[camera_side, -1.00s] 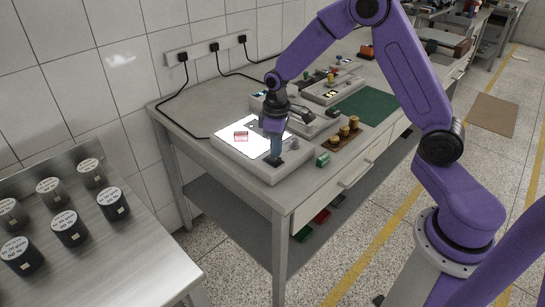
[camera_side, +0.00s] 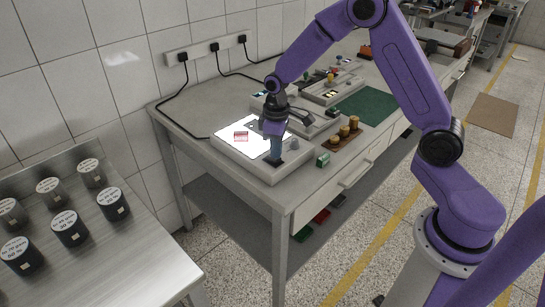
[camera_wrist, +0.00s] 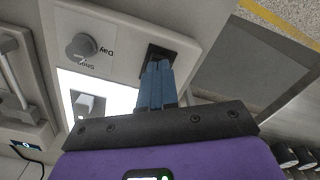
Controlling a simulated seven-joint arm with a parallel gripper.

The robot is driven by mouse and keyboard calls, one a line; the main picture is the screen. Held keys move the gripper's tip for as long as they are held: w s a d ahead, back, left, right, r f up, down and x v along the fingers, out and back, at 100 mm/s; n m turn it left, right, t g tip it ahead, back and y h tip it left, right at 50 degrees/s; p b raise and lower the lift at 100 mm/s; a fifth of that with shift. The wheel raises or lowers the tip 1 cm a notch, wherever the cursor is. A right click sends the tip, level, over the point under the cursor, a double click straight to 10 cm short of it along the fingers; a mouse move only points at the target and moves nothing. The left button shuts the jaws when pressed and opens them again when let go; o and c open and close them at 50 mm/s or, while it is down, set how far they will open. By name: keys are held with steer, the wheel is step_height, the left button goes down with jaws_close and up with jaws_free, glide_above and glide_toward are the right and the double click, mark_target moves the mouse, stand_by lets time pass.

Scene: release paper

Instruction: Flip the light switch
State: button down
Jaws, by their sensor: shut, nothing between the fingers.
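A light box (camera_side: 232,151) with a bright lit panel sits at the near left end of the bench. A small dark switch (camera_side: 281,163) is set in its front right corner. In the wrist view the dark switch plate (camera_wrist: 166,54) shows just beyond my fingertips. My gripper (camera_side: 277,158) points down at the switch with its blue fingers together and nothing held. It also shows in the wrist view (camera_wrist: 158,66), the fingertips at or very near the switch; I cannot tell whether they touch. The fingertips hide part of the switch.
A grey knob (camera_wrist: 82,46) stands on the light box beside the switch. A pinkish-red item (camera_side: 240,136) lies on the lit panel. A green block (camera_side: 323,160), a tray of brass weights (camera_side: 343,136) and a green mat (camera_side: 365,104) are to the right.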

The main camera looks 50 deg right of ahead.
steer(key=shift+f, duration=0.6)
stand_by(0.3)
steer(key=shift+r, duration=3.45)
steer(key=shift+s+a+r, duration=0.15)
steer(key=shift+s+a, duration=0.05)
steer(key=s+a+r+n, duration=0.2)
steer(key=s+a+r, duration=0.1)
steer(key=s, duration=0.4)
steer(key=s+a+r+n, duration=0.1)
steer(key=s+a+r, duration=0.1)
steer(key=s+a, duration=0.35)
steer(key=s+d+n, duration=0.1)
steer(key=s+d, duration=0.1)
steer(key=s, duration=0.7)
steer(key=s+d+r+n, duration=0.1)
steer(key=s+d+n, duration=0.1)
steer(key=s, duration=0.7)
steer(key=shift+s+d+r+n, duration=0.15)
steer(key=shift+s+d+n, duration=0.15)
steer(key=shift+s, duration=0.1)
